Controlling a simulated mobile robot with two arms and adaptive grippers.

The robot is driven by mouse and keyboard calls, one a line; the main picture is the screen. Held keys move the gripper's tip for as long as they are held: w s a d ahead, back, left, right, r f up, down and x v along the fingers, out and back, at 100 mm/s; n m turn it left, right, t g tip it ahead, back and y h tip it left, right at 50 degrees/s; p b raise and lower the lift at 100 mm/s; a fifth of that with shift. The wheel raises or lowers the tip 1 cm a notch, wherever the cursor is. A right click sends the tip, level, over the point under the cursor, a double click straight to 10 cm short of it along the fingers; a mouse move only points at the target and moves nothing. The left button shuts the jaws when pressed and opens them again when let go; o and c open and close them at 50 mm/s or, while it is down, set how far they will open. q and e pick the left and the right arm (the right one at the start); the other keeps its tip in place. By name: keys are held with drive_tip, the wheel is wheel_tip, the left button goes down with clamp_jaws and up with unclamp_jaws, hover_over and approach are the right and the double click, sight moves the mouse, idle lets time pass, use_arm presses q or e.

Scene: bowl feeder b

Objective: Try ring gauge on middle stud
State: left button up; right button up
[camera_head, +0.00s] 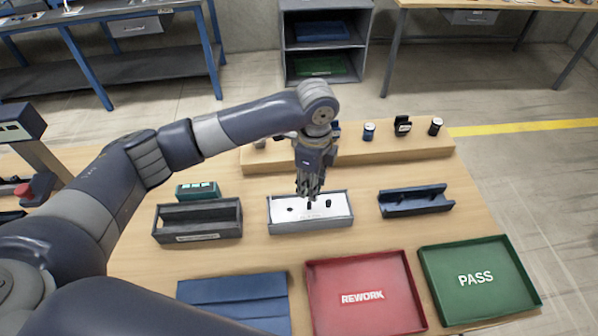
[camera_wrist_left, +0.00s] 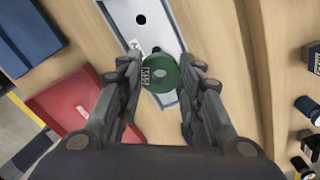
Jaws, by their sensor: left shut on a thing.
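My left gripper (camera_head: 309,192) points down over the pale fixture tray (camera_head: 284,227) in the middle of the table. In the left wrist view its fingers (camera_wrist_left: 157,72) are shut on a green ring gauge (camera_wrist_left: 166,85) with a small printed label. The ring is above the fixture. I cannot tell whether it is around a stud. In the head view, the middle stud (camera_head: 309,205) shows just below the fingertips, with another dark stud (camera_head: 328,203) to its right and a dark round spot (camera_head: 290,210) to its left. The ring cannot be made out there. My right gripper is not in view.
A grey open bin (camera_head: 197,236) stands left of the fixture and a dark blue cradle (camera_head: 415,209) right of it. A red REWORK tray (camera_head: 362,319) and green PASS tray (camera_head: 476,308) lie in front. A wooden riser (camera_head: 375,155) behind carries small black-and-blue parts.

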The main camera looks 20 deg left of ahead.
sight(309, 203)
use_arm(q)
drive_tip(key=shift+s+r, duration=0.15)
drive_tip(key=shift+s, duration=0.05)
drive_tip(key=shift+s+a+r, duration=0.1)
drive_tip(key=shift+s+a, duration=0.1)
drive_tip(key=shift+s, duration=0.05)
drive_tip(key=shift+w+d+p, duration=0.1)
drive_tip(key=shift+w+p, duration=0.1)
drive_tip(key=shift+p, duration=0.25)
drive_tip(key=shift+f+b, duration=0.5)
drive_tip(key=shift+f, duration=1.8)
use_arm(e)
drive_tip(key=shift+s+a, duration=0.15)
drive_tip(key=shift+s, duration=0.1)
